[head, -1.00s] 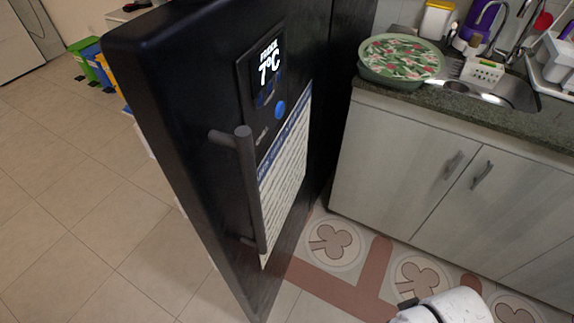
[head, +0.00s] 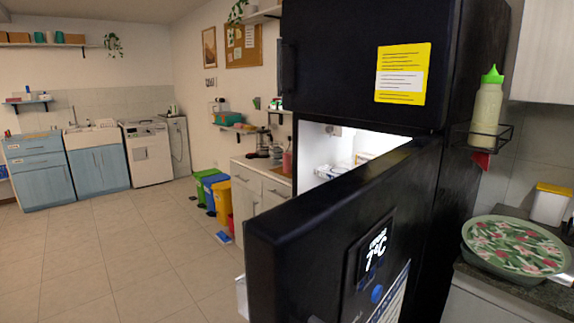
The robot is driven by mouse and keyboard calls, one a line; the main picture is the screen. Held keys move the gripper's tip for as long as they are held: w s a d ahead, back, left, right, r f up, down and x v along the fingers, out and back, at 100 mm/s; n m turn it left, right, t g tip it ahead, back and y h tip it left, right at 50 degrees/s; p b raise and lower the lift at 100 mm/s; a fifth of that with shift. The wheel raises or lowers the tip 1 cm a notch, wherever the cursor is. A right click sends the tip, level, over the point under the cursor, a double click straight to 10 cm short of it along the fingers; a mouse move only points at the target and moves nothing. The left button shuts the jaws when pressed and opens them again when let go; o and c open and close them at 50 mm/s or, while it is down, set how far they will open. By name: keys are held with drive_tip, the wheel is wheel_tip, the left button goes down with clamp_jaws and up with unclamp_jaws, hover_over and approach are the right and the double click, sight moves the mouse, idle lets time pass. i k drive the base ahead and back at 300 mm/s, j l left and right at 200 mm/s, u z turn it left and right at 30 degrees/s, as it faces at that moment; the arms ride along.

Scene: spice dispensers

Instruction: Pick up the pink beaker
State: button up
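A small pinkish-red object (head: 287,162) stands at the right end of the white counter, just left of the open fridge. It is too small to tell whether it is the pink beaker. No other pink beaker can be made out. My gripper is out of view.
The black fridge's lower door (head: 330,222) stands open towards me, with a lit interior (head: 345,150) behind it. A white counter (head: 262,188) and coloured bins (head: 220,200) are beyond it. The tiled floor at left is clear.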

sight(287, 157)
drive_tip(key=i+j+u, duration=0.4)
drive_tip(key=j, duration=0.2)
drive_tip(key=i+j+u, duration=0.25)
drive_tip(key=j+u, duration=0.2)
drive_tip(key=j, duration=0.15)
drive_tip(key=i+j+u, duration=0.6)
drive_tip(key=i, duration=0.35)
drive_tip(key=i+j+u, duration=0.2)
drive_tip(key=i, duration=0.35)
drive_tip(key=i+j+u, duration=0.2)
drive_tip(key=i, duration=0.4)
drive_tip(key=i+l+z, duration=0.2)
drive_tip(key=i+z, duration=0.25)
drive_tip(key=i+l+z, duration=0.1)
drive_tip(key=i+z, duration=0.35)
drive_tip(key=i+j+z, duration=0.1)
drive_tip(key=i+z, duration=0.35)
drive_tip(key=i+j+z, duration=0.25)
drive_tip(key=i+z, duration=0.2)
